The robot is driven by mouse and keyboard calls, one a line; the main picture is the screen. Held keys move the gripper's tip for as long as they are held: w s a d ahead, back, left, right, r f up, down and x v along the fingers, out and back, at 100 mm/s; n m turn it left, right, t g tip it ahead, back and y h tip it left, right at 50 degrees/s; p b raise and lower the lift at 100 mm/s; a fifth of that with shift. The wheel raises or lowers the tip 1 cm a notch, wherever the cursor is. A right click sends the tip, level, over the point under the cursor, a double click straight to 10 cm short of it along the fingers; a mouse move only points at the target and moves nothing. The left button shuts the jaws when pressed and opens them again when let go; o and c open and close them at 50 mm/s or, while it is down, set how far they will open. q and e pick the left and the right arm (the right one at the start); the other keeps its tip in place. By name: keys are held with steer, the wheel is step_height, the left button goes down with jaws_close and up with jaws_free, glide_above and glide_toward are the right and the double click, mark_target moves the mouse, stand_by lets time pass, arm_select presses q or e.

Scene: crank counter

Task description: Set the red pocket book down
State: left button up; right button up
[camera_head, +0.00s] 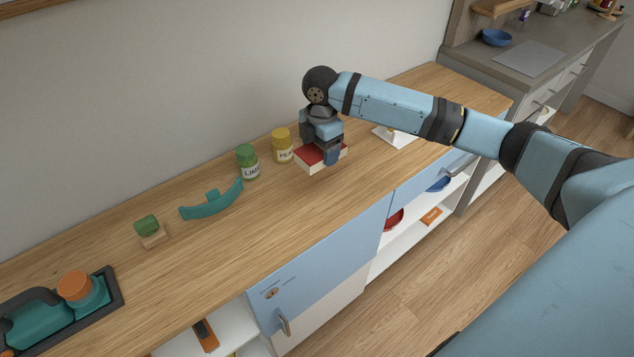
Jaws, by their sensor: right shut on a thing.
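The red pocket book (316,159) has a red cover and pale page edges. It is under my right gripper (322,151), which points down and is shut on it. The book is at or just above the wooden counter (258,231); I cannot tell whether it touches. Part of its cover is hidden by the gripper's fingers. My left gripper is not in view.
A yellow-lidded jar (282,147) and a green-lidded jar (247,163) stand just left of the book. A teal curved handle (212,203), a green-topped block (149,231) and a dark tray (116,292) lie further left. A white sheet-like item (397,139) lies right. The counter front is clear.

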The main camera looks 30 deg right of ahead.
mark_target(320, 195)
step_height(320, 195, down, 13)
steer(key=shift+f, duration=0.1)
stand_by(0.3)
steer(key=o, duration=1)
steer(key=shift+f, duration=0.1)
steer(key=shift+c, duration=0.2)
step_height(320, 195, up, 12)
steer(key=shift+r, duration=0.2)
steer(key=shift+a+f, duration=0.1)
